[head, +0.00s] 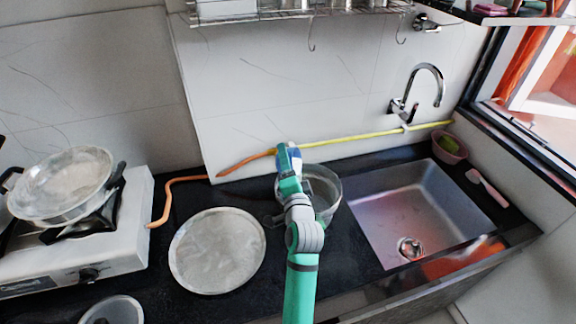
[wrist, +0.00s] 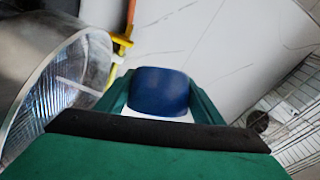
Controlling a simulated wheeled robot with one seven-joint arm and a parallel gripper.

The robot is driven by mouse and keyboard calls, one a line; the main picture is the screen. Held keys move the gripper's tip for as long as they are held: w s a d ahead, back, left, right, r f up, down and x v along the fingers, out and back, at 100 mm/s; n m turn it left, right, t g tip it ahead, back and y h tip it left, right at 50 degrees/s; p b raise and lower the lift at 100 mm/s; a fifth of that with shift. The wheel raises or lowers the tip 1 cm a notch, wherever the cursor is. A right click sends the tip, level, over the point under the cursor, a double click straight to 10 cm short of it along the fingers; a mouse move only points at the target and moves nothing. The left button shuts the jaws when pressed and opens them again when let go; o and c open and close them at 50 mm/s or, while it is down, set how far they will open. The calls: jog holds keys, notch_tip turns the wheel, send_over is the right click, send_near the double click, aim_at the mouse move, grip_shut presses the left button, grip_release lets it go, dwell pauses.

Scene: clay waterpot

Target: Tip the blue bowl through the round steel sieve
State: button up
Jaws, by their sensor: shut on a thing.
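A blue bowl (wrist: 158,92) sits between the two green fingers of my gripper (wrist: 158,100) in the wrist view, with a pale edge showing below the blue. My gripper (head: 288,160) is shut on it. In the head view only a small blue-and-white part of the bowl (head: 295,153) shows; my arm hides much of it. A round steel vessel, apparently the sieve (head: 325,187), stands on the dark counter just right of and beneath my gripper. It fills the left of the wrist view (wrist: 60,95), with a mesh-like inside. I cannot see what the bowl holds.
A large round steel plate (head: 217,250) lies to the left. A white stove (head: 125,220) with a steel pan (head: 65,185) stands further left. The sink (head: 415,205) is at the right, below a tap (head: 430,85). An orange hose (head: 185,179) runs along the wall.

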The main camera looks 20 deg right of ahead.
dwell(0.6)
jog(key=shift+s+d+r+m, duration=0.15)
jog(key=shift+r+m, duration=0.1)
jog(key=shift+m, duration=0.35)
jog(key=shift+t, duration=0.3)
jog(key=shift+d+r+m, duration=0.2)
jog(key=shift+r+m, duration=0.05)
jog(key=shift+m, duration=0.45)
jog(key=shift+s+d+r+m+t+h, duration=0.2)
jog(key=shift+m+t+h, duration=0.2)
jog(key=shift+m, duration=0.3)
dwell(0.5)
jog(key=shift+s+d+r+m, duration=0.1)
jog(key=shift+d+m, duration=0.1)
jog(key=shift+m, duration=0.6)
